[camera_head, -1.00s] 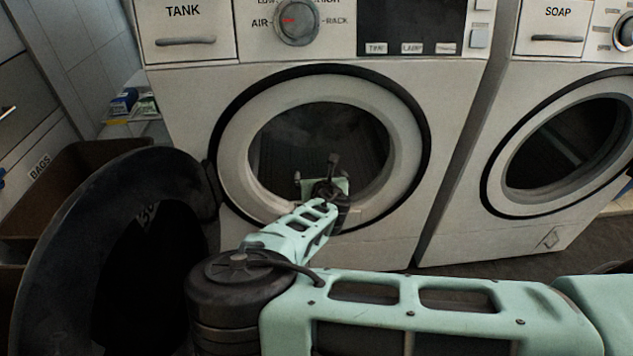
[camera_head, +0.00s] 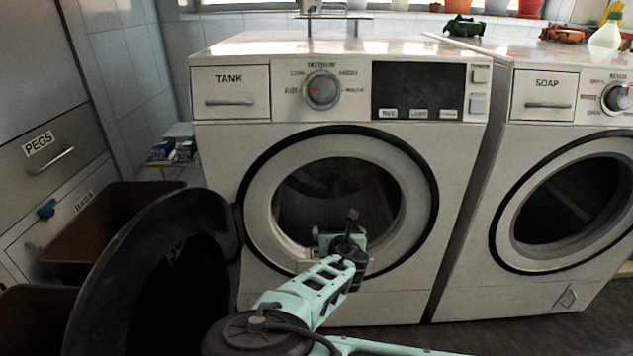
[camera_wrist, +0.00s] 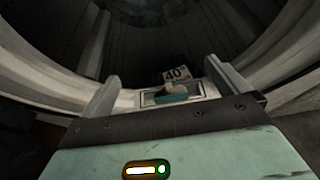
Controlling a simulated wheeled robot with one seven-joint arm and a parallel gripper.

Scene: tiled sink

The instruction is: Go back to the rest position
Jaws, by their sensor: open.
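My gripper (camera_head: 338,232) is at the open mouth of the left machine (camera_head: 222,143), low in front of its round opening (camera_head: 337,195). In the wrist view my gripper (camera_wrist: 160,88) shows two fingers set wide apart, with nothing held between them. Beyond and between the fingers, a small pale panel with a teal piece (camera_wrist: 172,97) and a tag marked 40 (camera_wrist: 177,74) show at the lower rim of the opening. The machine's dark round door (camera_head: 150,275) stands swung open to the left. My arm reaches up from the bottom of the head view.
A second machine (camera_head: 560,190), labelled SOAP, stands close on the right. Brown bins (camera_head: 105,222) and drawers (camera_head: 40,110) are at the left, behind the open door. Pots and a spray bottle (camera_head: 606,32) stand at the back. Some floor shows at the lower right.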

